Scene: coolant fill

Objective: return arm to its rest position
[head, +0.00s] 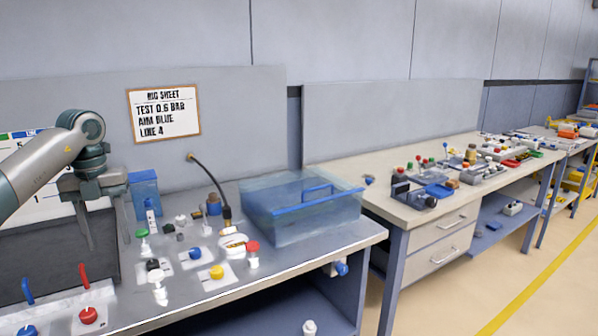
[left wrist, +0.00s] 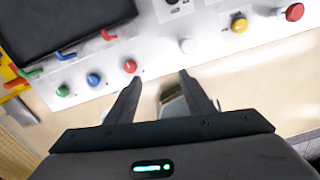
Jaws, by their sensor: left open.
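My left arm comes in from the left in the head view. Its gripper (head: 107,228) points down, open and empty, above the left part of the grey workbench (head: 300,262). In the left wrist view the two fingers of the gripper (left wrist: 162,85) are apart with nothing between them. Past them lies the bench's front edge, with a row of coloured knobs, including a red one (left wrist: 130,67) and a blue one (left wrist: 93,80). The fingers do not appear to touch anything. My right gripper is in neither view.
A clear blue tank (head: 300,222) stands on the bench's right part. Green, red and yellow knobs and a black hose (head: 212,185) are near the middle. A red lever (head: 83,275) stands at front left. A second bench (head: 405,210) holds several small parts.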

